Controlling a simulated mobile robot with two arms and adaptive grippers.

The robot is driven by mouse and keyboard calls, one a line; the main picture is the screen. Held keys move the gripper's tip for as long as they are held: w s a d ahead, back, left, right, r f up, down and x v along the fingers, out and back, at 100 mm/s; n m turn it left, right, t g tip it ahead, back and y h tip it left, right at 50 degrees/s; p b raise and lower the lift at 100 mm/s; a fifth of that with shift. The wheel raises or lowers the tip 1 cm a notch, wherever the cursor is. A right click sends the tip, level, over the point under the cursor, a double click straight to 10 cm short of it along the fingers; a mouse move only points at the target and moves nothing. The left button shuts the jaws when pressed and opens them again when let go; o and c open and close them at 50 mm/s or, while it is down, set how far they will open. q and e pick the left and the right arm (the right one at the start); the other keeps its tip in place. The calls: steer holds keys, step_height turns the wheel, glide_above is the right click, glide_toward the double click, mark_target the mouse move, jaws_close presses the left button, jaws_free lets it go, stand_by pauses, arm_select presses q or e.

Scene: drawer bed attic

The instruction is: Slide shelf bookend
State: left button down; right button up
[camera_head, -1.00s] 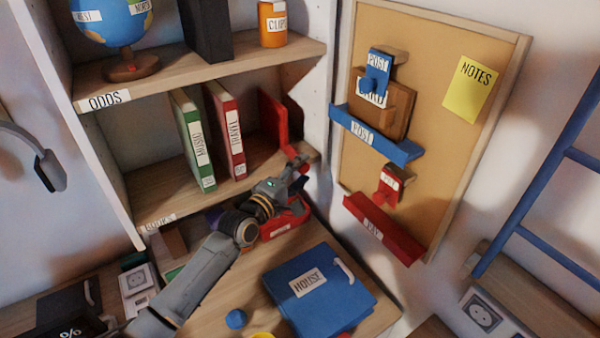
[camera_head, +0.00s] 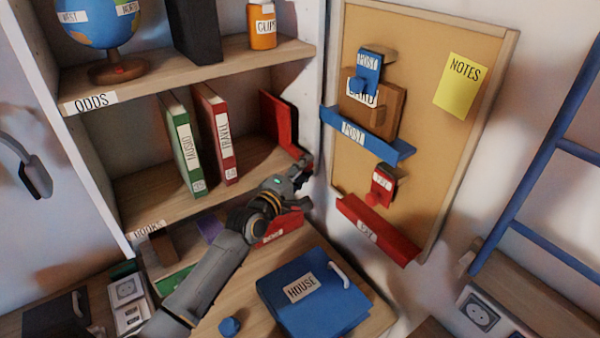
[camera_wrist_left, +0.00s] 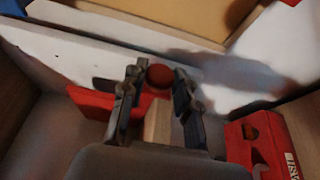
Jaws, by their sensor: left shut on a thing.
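The red bookend (camera_head: 280,122) stands upright on the right part of the middle shelf, near the right side wall. A wide gap separates it from the green and red books. My left gripper (camera_head: 303,177) is at the shelf's front right corner, at the bookend's front end. In the left wrist view its fingers (camera_wrist_left: 158,82) close around a red round knob (camera_wrist_left: 160,76), with the bookend's red panel (camera_wrist_left: 88,103) to the left. The exact finger contact is partly hidden. My right gripper is not in view.
The green book (camera_head: 182,150) and red book (camera_head: 218,140) stand on the middle shelf (camera_head: 150,195). A red item (camera_head: 283,228) lies below my left gripper. The blue House box (camera_head: 315,290) is on the desk. A corkboard (camera_head: 440,45) with small shelves is at right.

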arm_select(q)
steer(key=c, duration=1.4)
jaws_free()
steer(key=shift+r, duration=0.1)
steer(key=o, duration=0.4)
steer(key=shift+w+d, duration=0.2)
steer(key=v, duration=1.2)
